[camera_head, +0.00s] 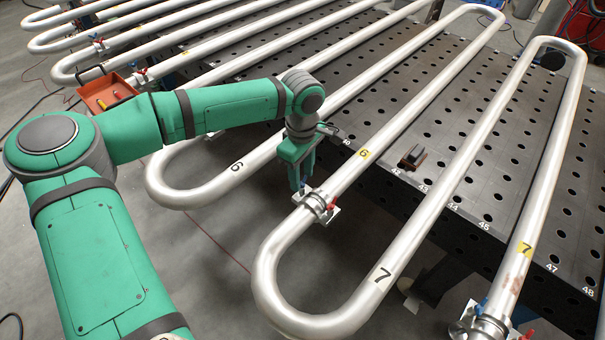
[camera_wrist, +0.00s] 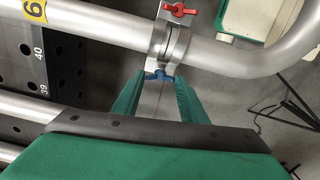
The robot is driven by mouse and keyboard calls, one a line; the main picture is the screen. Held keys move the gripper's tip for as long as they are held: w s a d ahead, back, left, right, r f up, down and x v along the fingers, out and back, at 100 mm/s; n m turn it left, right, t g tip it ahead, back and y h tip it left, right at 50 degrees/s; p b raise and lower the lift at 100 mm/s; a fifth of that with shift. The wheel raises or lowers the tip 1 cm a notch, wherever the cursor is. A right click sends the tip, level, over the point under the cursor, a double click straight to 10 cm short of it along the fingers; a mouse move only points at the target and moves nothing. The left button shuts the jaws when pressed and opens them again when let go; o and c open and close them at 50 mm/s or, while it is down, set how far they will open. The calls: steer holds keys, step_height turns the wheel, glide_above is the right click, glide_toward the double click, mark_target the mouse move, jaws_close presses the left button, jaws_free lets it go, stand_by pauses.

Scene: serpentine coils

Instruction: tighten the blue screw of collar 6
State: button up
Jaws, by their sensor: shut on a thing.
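Collar 6 (camera_head: 318,204) is a metal clamp around the steel tube, beside the yellow 6 label (camera_head: 364,153). It also shows in the wrist view (camera_wrist: 170,45), with a red screw (camera_wrist: 180,10) on its far side and the blue screw (camera_wrist: 158,75) on the side facing my gripper. In the head view the red screw (camera_head: 332,206) is on the right of the collar. My gripper (camera_head: 302,187) reaches down to the collar's left side. In the wrist view its green fingers (camera_wrist: 160,88) are at the blue screw, one on each side, shut on it.
Collar 7 (camera_head: 488,326) clamps the tube at the lower right. The perforated table (camera_head: 480,175) carries several parallel tubes and a small dark block (camera_head: 412,158). An orange tray (camera_head: 105,92) lies at the upper left. Open floor shows below the bends.

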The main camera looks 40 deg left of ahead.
mark_target(302, 180)
steer(key=o, duration=1.1)
steer(key=shift+w+r, duration=0.15)
steer(key=shift+r, duration=5.4)
